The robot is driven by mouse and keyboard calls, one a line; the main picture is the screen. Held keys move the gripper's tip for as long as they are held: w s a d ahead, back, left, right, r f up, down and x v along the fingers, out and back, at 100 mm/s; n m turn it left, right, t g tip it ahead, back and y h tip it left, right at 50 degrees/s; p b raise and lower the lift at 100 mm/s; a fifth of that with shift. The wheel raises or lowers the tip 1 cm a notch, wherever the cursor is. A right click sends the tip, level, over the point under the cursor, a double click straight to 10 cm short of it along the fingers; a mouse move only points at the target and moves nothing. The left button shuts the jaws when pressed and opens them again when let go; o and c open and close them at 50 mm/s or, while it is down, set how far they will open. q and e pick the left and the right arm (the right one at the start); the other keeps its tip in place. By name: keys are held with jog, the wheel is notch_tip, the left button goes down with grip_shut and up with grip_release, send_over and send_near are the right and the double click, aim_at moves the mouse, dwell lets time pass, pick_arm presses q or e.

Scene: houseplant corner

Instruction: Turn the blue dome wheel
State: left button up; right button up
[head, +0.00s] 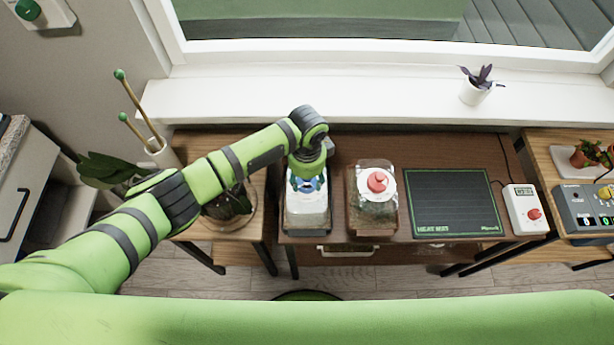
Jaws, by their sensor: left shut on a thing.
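The blue dome wheel (317,184) is on top of the left clear dome (308,215), which stands on the brown table. Only small blue parts of the wheel show under my left gripper (307,183). My left gripper points down from above and is shut on the wheel. Its fingers and wrist hide most of the wheel, so its turn angle cannot be read. My right gripper is not in view.
A second clear dome (377,207) with a red wheel (377,181) stands just to the right. Further right lie a dark heat mat (453,200) and a white controller (525,208). A leafy plant (228,205) stands left, under my arm. A window sill (380,103) runs behind.

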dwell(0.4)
pick_arm(q)
jog(key=o, duration=1.2)
jog(key=shift+c, duration=0.2)
jog(key=shift+r, duration=0.1)
notch_tip(320, 180, up, 12)
